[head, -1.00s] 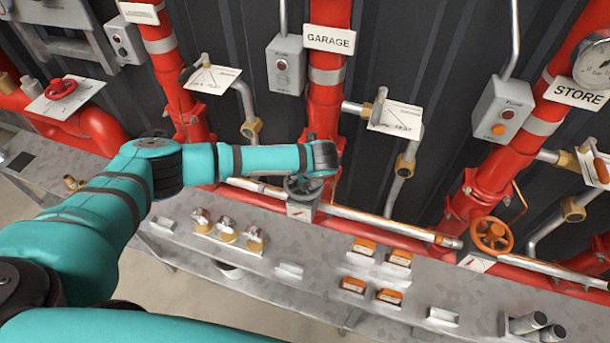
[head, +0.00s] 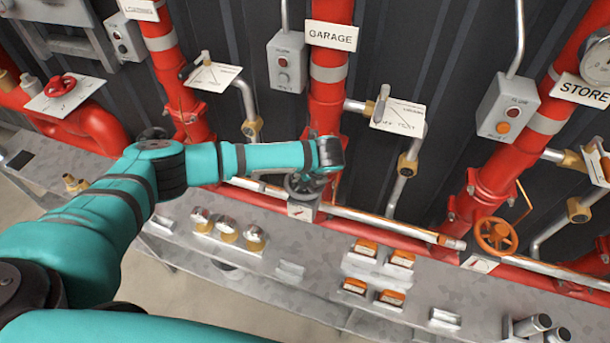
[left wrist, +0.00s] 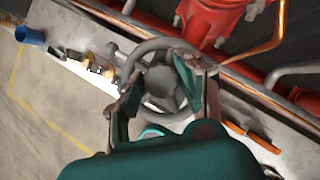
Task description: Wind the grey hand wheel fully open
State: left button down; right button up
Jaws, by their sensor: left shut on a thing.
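The grey hand wheel (head: 302,189) sits low in front of the red GARAGE pipe in the head view, mostly covered by my left arm's end. In the left wrist view the wheel (left wrist: 150,48) shows its round rim and spokes. My left gripper (left wrist: 160,88) reaches over the wheel with a finger on either side and is shut on it. In the head view the left gripper (head: 318,180) is largely hidden behind my wrist. My right gripper is in neither view.
An orange hand wheel (head: 495,236) stands to the right and a red hand wheel (head: 60,86) at the far left. Brass-based fittings (head: 228,230) and orange-topped boxes (head: 400,259) sit on the metal bench (head: 310,285). A lever valve (head: 382,102) is just right of the GARAGE pipe.

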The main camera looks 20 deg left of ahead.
pick_arm(q)
jog(key=n+b, duration=0.1)
jog(key=n+g+y+b, duration=0.1)
jog(key=n, duration=0.1)
jog(key=n+g+b, duration=0.1)
jog(key=shift+w+d+f+n, duration=0.1)
jog(key=shift+f+n, duration=0.15)
jog(key=shift+n, duration=0.15)
jog(key=shift+r+n+g+y+b, duration=0.15)
jog(key=shift+n+g+y+b, duration=0.25)
jog(key=shift+n+b, duration=0.25)
jog(key=shift+r+n, duration=0.1)
jog(key=shift+n, duration=0.15)
jog(key=n+g+b, duration=0.2)
jog(key=n+b, duration=0.1)
jog(key=n+g+b, duration=0.1)
jog(key=n, duration=0.1)
jog(key=shift+w+f+b, duration=0.1)
jog(key=shift+f+b, duration=0.15)
jog(key=shift+b, duration=0.05)
jog(key=shift+r+n+g+b, duration=0.1)
jog(key=shift+n+g+b, duration=0.4)
jog(key=shift+n, duration=0.7)
jog(key=shift+r+n, duration=0.15)
jog(key=shift+n, duration=0.15)
